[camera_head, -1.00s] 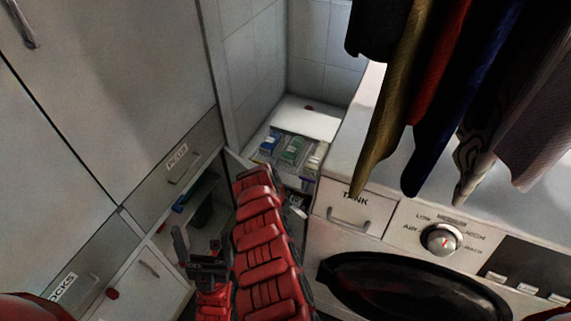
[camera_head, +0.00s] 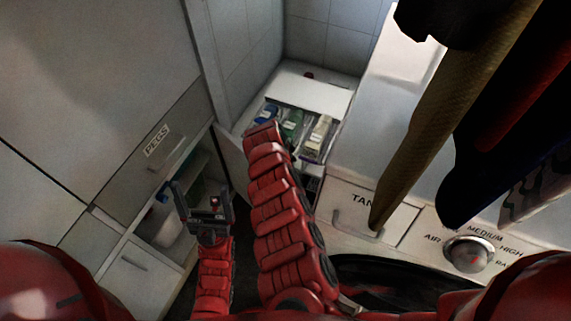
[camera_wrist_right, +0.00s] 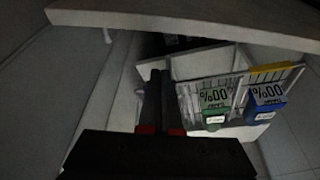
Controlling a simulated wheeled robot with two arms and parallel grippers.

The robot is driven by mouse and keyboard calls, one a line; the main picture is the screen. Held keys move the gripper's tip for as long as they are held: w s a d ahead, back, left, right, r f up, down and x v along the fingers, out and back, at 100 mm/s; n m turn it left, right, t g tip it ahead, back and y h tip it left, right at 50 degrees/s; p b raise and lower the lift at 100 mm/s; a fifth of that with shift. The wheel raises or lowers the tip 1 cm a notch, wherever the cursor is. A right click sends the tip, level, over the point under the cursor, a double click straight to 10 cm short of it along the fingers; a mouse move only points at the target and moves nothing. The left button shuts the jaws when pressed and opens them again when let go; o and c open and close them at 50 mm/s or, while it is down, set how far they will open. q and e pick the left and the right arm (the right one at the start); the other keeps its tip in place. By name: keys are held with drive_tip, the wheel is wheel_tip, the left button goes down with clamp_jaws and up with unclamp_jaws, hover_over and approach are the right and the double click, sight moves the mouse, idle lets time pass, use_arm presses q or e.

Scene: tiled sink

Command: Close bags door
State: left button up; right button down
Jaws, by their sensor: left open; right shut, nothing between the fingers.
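No label reading "bags" shows. A pale door panel (camera_head: 231,158) stands open beside the low compartment (camera_head: 172,215) under the drawer marked PEGS; I cannot tell for certain that it is the bags door. My left gripper (camera_head: 198,190) is open and empty in front of this compartment, left of the panel. My right arm (camera_head: 280,200) reaches past the panel's right side, and its gripper is hidden in the head view. In the right wrist view my right gripper (camera_wrist_right: 159,78) is shut and empty, left of a wire rack (camera_wrist_right: 240,85).
A pulled-out unit holds bottles and packs (camera_head: 290,125) behind my right arm. The washing machine's TANK drawer (camera_head: 365,215) is close on the right. Clothes (camera_head: 450,110) hang above it. The PEGS drawer (camera_head: 160,150) is shut.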

drive_tip(key=shift+s+a+f+p, duration=0.3)
drive_tip(key=shift+s+a+f, duration=0.8)
drive_tip(key=shift+s+f, duration=0.05)
